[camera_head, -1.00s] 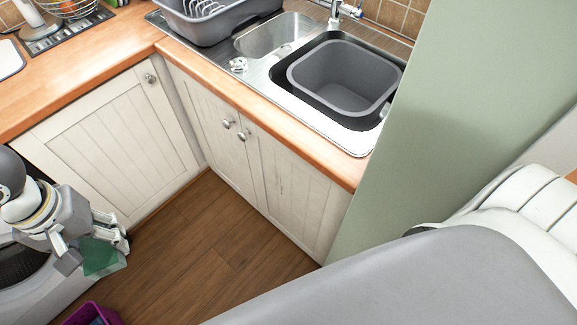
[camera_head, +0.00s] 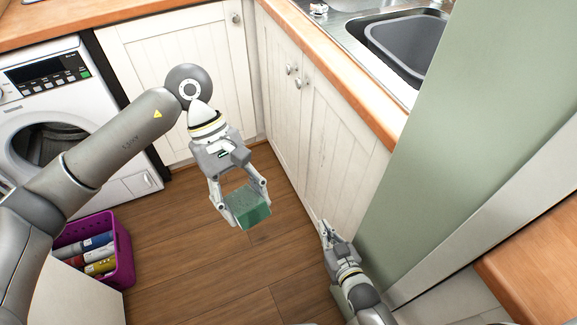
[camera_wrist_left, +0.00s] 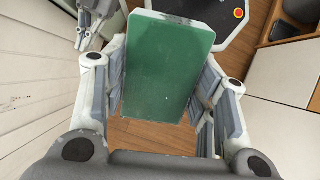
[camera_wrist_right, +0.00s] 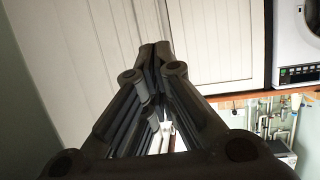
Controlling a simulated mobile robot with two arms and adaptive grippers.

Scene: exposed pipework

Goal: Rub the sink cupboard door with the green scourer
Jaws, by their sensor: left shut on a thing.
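The green scourer (camera_head: 248,207) is a block held between the fingers of my left gripper (camera_head: 240,200), above the wooden floor. The scourer also fills the middle of the left wrist view (camera_wrist_left: 165,65). The sink cupboard has two cream panelled doors, a left one (camera_head: 280,110) and a right one (camera_head: 335,150), each with a round knob near the top. The scourer is apart from both doors, to their left in the head view. My right gripper (camera_head: 325,232) is low beside the right door's bottom edge. Its fingertips meet in the right wrist view (camera_wrist_right: 157,48), with nothing seen between them.
A purple crate of bottles (camera_head: 122,255) stands on the floor before the washing machine (camera_head: 60,110). A pale green panel (camera_head: 450,150) rises right of the sink cupboard. The wooden worktop (camera_head: 345,80) overhangs the doors. The floor between is clear.

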